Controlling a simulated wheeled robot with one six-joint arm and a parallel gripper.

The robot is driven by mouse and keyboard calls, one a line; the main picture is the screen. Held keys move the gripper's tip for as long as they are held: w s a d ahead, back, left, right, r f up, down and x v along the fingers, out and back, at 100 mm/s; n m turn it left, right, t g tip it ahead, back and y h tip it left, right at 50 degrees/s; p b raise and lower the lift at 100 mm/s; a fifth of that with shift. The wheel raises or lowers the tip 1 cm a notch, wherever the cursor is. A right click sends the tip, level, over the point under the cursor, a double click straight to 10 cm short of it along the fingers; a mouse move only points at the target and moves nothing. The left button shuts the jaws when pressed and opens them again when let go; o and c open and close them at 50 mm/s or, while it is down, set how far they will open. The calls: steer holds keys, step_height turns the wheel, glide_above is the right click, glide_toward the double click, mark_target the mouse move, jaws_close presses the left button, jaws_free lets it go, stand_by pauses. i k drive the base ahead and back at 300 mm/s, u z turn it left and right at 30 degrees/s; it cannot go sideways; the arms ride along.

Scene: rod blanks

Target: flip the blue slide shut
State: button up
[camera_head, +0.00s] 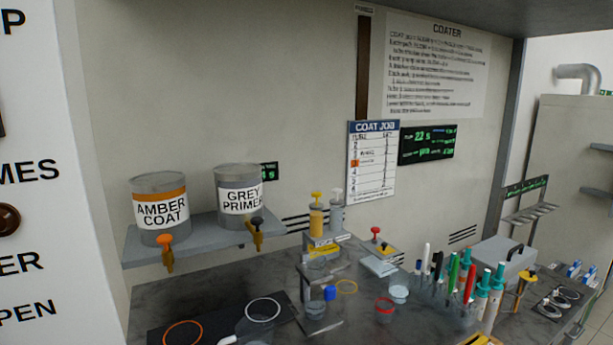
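A small blue piece (330,293), which looks like the blue slide, sits low on the grey stand (326,262) in the middle of the bench. It is too small for me to tell whether it is open or shut. A clear cup or ring shape stands just below it, by the stand's foot. My gripper does not show in this view.
Amber coat (160,210) and grey primer (239,190) cans stand on a shelf (200,236) at left. Pump bottles (317,215) top the stand. A red-rimmed cup (384,309), several pens (452,272) and a grey box (503,260) crowd the right. Rings lie on a dark mat at front left.

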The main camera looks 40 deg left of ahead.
mark_target(329, 291)
steer(key=z, duration=1)
steer(key=i, duration=1.25)
steer(key=u, duration=3.1)
